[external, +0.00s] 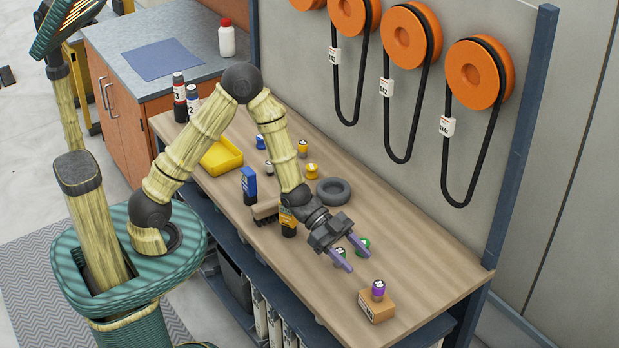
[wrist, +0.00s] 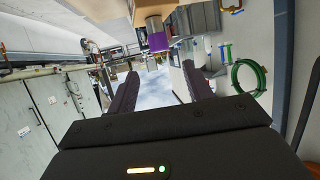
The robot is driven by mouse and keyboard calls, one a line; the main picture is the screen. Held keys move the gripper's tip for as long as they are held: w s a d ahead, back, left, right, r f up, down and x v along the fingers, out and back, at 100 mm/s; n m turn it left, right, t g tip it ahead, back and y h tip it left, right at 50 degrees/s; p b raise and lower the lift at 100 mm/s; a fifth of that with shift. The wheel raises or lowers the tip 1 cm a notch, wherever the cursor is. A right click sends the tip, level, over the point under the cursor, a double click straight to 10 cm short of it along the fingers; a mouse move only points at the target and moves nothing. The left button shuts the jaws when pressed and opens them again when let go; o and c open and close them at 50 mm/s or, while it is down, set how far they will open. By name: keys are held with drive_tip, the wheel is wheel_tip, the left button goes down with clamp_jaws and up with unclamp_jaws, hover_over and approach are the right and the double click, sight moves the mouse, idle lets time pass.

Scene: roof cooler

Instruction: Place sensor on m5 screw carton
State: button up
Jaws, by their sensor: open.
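A small brown carton (external: 384,308) with a white label stands near the front right of the bench; I take it for the m5 screw carton, but the print is too small to read. A purple-topped sensor (external: 378,288) stands upright on it. My gripper (external: 352,258) is open and empty, up and to the left of the carton, apart from the purple sensor. In the wrist view, the purple top (wrist: 157,42) shows beyond and above my open fingers (wrist: 160,86), with a tan surface (wrist: 152,8) that looks like the carton.
A green-topped piece (external: 362,244) and another small piece (external: 341,253) stand close to my fingers. Belts hang from orange pulleys (external: 473,75) behind. The bench's right end is clear.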

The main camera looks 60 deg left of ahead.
drive_tip(key=v, duration=0.2)
drive_tip(key=shift+a+r, duration=0.15)
drive_tip(key=shift+a, duration=0.1)
drive_tip(key=shift+o, duration=0.4)
